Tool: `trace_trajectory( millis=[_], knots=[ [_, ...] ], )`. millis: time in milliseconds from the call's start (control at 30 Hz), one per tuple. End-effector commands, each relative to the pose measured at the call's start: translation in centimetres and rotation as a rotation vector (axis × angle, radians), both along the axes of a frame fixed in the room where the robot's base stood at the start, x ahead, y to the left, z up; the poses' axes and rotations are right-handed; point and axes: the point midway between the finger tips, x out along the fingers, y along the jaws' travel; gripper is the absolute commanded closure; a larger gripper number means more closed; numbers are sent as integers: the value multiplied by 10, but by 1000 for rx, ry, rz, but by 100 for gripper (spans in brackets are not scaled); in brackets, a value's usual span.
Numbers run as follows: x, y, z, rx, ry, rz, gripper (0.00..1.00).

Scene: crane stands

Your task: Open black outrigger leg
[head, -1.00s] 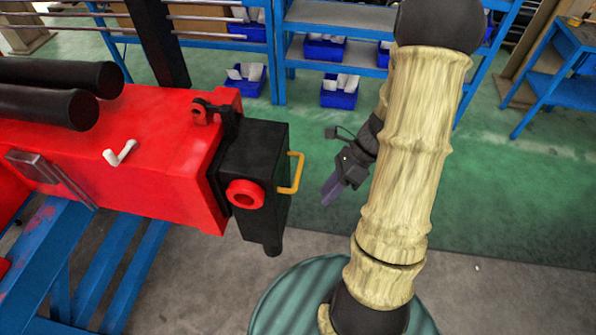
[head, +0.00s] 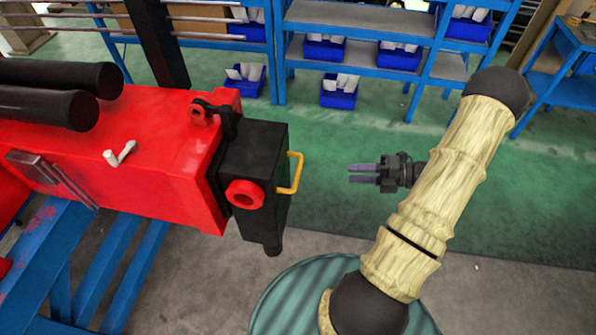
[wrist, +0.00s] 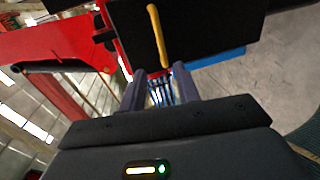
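The black outrigger leg (head: 258,165) is a black box-shaped block at the right end of the red beam (head: 150,160). A yellow handle (head: 297,172) sticks out from its right face. In the wrist view the black leg (wrist: 205,35) fills the top, with the yellow handle (wrist: 157,35) just beyond my fingertips. My gripper (head: 350,174) is to the right of the handle, with a clear gap between them, and points left toward it. Its two fingers (wrist: 158,75) are apart with nothing between them.
A blue stand (head: 120,270) supports the red beam at the left. Blue shelves with blue bins (head: 338,92) stand at the back. A small white crank handle (head: 120,153) sits on the beam. Open green floor lies between the leg and the shelves.

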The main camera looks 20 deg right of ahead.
Motion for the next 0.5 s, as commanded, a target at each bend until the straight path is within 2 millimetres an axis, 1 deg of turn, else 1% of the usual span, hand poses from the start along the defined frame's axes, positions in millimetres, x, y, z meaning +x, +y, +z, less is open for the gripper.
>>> trace_trajectory(
  millis=[167,500],
  knots=[
    [10,18,-1,2,0,4,68],
    [38,69,-13,2,1,6,68]
  ],
)
